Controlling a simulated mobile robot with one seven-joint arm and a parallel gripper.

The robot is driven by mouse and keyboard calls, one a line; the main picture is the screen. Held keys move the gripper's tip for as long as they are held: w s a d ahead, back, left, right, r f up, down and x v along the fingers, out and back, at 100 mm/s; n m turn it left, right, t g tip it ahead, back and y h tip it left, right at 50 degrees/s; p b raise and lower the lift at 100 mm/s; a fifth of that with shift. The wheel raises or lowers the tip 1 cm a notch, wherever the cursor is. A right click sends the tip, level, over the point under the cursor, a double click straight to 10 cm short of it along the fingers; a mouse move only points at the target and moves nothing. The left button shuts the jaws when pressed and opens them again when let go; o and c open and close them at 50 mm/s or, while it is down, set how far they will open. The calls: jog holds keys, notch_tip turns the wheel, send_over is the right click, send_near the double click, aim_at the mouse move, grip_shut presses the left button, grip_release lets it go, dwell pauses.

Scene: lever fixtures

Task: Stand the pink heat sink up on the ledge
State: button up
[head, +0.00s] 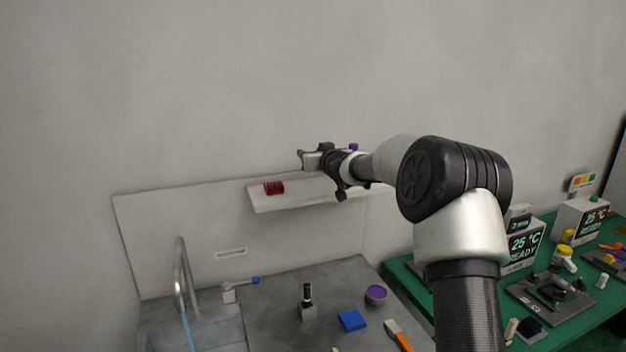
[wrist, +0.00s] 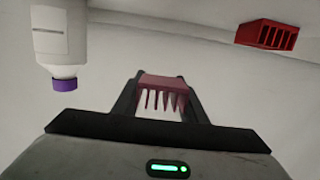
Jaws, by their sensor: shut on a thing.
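The pink heat sink (wrist: 163,84) is between the fingers of my gripper (wrist: 160,92) in the wrist view. It is a dull pink-red block, with its fins pointing down in that picture. The wrist view appears upside down, as a bottle in it hangs cap-down. In the head view my gripper (head: 306,160) is above the white ledge (head: 300,203) on the back wall, and I cannot make out the held heat sink there. I cannot tell whether it touches the ledge.
A brighter red heat sink (head: 274,188) lies on the ledge's left part; it also shows in the wrist view (wrist: 267,35). A white bottle with a purple cap (wrist: 61,50) stands on the other side, mostly hidden by my arm in the head view. Ledge between them looks clear.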

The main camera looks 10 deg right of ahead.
aim_at(312, 185)
notch_tip(312, 185, down, 8)
jog(key=shift+s+r, duration=0.1)
dwell(0.4)
jog(key=o, duration=1.1)
jog(key=shift+f, duration=0.2)
jog(key=shift+r, duration=0.1)
